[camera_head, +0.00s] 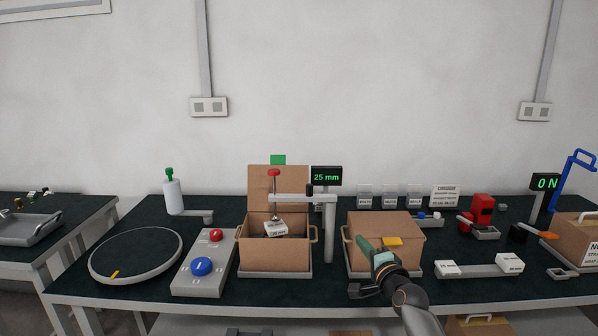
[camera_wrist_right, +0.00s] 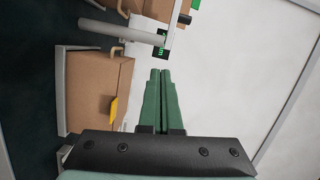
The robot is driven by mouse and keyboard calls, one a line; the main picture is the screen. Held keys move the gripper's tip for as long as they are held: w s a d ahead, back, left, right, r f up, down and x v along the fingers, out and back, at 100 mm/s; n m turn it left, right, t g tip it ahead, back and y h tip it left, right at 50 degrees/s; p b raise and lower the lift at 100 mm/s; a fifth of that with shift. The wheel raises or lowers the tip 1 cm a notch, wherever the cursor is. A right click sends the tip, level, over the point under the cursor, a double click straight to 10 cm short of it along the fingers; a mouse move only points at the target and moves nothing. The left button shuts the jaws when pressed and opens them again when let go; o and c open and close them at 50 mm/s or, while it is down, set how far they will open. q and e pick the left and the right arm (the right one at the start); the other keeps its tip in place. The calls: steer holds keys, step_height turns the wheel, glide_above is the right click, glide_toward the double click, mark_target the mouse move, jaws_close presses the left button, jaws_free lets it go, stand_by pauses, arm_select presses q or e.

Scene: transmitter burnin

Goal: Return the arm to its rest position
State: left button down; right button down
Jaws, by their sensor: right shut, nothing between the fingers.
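My right arm comes in from the lower right in the head view. Its gripper (camera_head: 365,246) has green fingers and is in front of the closed cardboard box with a yellow tab (camera_head: 412,228). In the right wrist view the two green fingers (camera_wrist_right: 160,75) lie together, shut and empty. That box (camera_wrist_right: 97,85) shows to the left of the fingers there, apart from them. My left gripper is not in view.
An open cardboard box (camera_head: 257,256) stands under a grey post (camera_head: 330,228) with a 25 mm display (camera_head: 327,176). A button panel (camera_head: 203,263) and a round ring plate (camera_head: 135,256) are to the left. A red device (camera_head: 482,208) and white blocks (camera_head: 478,269) are to the right.

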steer(key=s+d+r+h, duration=0.2)
steer(key=d+h, duration=0.2)
steer(key=d, duration=1.3)
steer(key=s+d+r+h, duration=0.2)
steer(key=d+h, duration=0.1)
steer(key=d, duration=1.4)
steer(key=s+a+f+n+g+y, duration=0.1)
steer(key=s+a+f+n+g, duration=0.1)
steer(key=s+a+f+n, duration=0.5)
steer(key=s+a+f+n+g+y, duration=0.1)
steer(key=s+a+f+n+g, duration=0.15)
steer(key=s+f, duration=0.85)
steer(key=s+a+f+n+g+y, duration=0.1)
steer(key=s+a+f+n, duration=0.45)
steer(key=f, duration=0.65)
steer(key=s+a+f+n+g+y, duration=0.1)
steer(key=s+a+f+n+g, duration=0.15)
steer(key=s, duration=0.75)
steer(key=s+a+f+n+g+y, duration=0.1)
steer(key=s+a+f+n, duration=0.25)
steer(key=s, duration=0.65)
steer(key=w+a+r+m+t, duration=0.1)
steer(key=a+m, duration=0.4)
steer(key=a, duration=0.7)
steer(key=shift+w+r+t+p, duration=0.3)
steer(key=shift+r+p, duration=0.15)
steer(key=shift+r, duration=0.15)
